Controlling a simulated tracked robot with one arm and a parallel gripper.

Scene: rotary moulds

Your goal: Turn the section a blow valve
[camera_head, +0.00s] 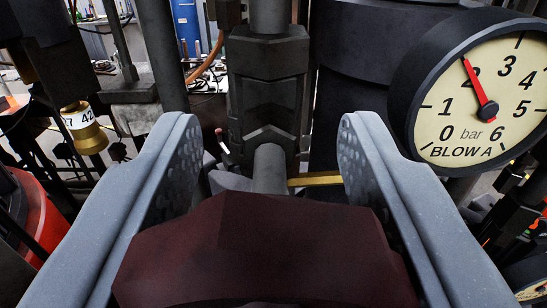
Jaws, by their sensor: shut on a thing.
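The blow valve has a dark red faceted handle (260,250) that fills the bottom middle of the view. A grey stem (270,168) runs from behind it to a dark valve body (268,95). My gripper (268,135) has its two grey fingers on the left and right sides of the handle and is shut on it. The fingertips reach past the handle toward the valve body. The exact contact faces are partly hidden. The gauge marked BLOW A (485,100) is at the upper right, with its red needle near 2 bar.
A brass-coloured fitting with a numbered tag (84,128) hangs at the left. A red object (38,215) is at the left edge. Dark pipes and a yellow bar (315,179) lie behind the fingers. Another gauge (530,290) shows partly at the lower right.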

